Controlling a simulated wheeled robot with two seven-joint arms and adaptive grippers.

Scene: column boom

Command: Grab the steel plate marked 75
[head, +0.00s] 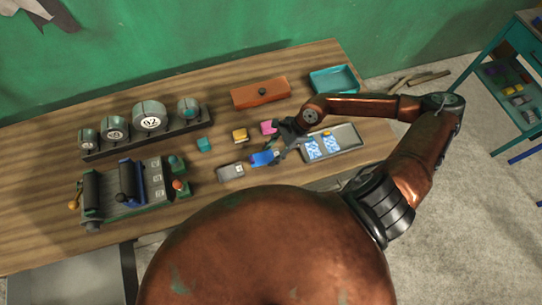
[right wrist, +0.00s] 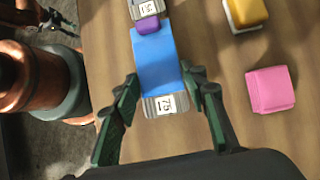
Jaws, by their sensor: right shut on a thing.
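The steel plate marked 75 (right wrist: 165,104) has a grey metal end with a white label and a broad blue band (right wrist: 155,60). In the right wrist view it lies between the two green fingers of my right gripper (right wrist: 160,82), which is shut on it. In the head view the right gripper (head: 284,143) is over the front of the wooden bench, and the plate's blue part (head: 263,158) shows just left of it. What looks like my left gripper (right wrist: 60,20) is small at the upper left of the right wrist view; its fingers are unclear.
A grey plate with a purple band (right wrist: 148,12) lies end to end with the plate, at its far end. A pink block (right wrist: 270,90) and a yellow block (right wrist: 245,12) lie to the right. A grey tray with blue-patterned pieces (head: 349,136) sits under my right forearm.

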